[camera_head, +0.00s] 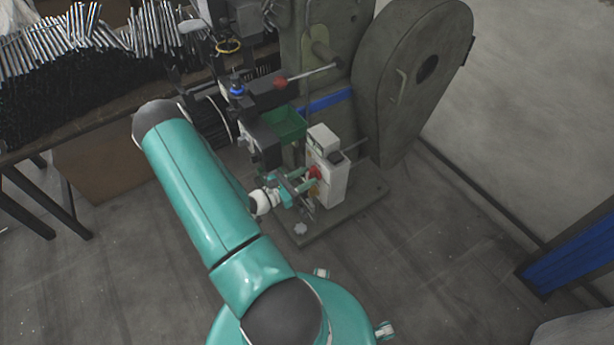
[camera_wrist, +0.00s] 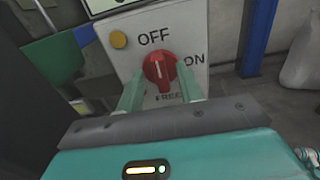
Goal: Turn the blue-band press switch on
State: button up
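The press (camera_head: 318,60) with a blue band (camera_head: 327,102) stands at the top centre of the head view. Its pale switch box (camera_head: 328,178) carries a red rotary switch (camera_head: 314,173). In the wrist view the red switch (camera_wrist: 160,70) sits below the word OFF and left of the word ON; a light mark on its handle looks roughly upright, towards OFF. My gripper (camera_wrist: 160,88) is open, with one green finger on each side of the switch's lower part. I cannot tell whether the fingers touch it. In the head view my gripper (camera_head: 300,186) is at the box front.
A yellow button (camera_wrist: 118,39) is left of OFF. A green bin (camera_head: 286,124) and a red-knobbed lever (camera_head: 305,75) are above the box. A table with metal rods (camera_head: 100,50) stands at left. Floor is open at lower right, with a blue panel (camera_head: 575,258) at the edge.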

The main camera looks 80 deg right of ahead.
jog(key=shift+s+d, duration=0.4)
jog(key=shift+d, duration=0.05)
jog(key=shift+c, duration=0.3)
grip_shut()
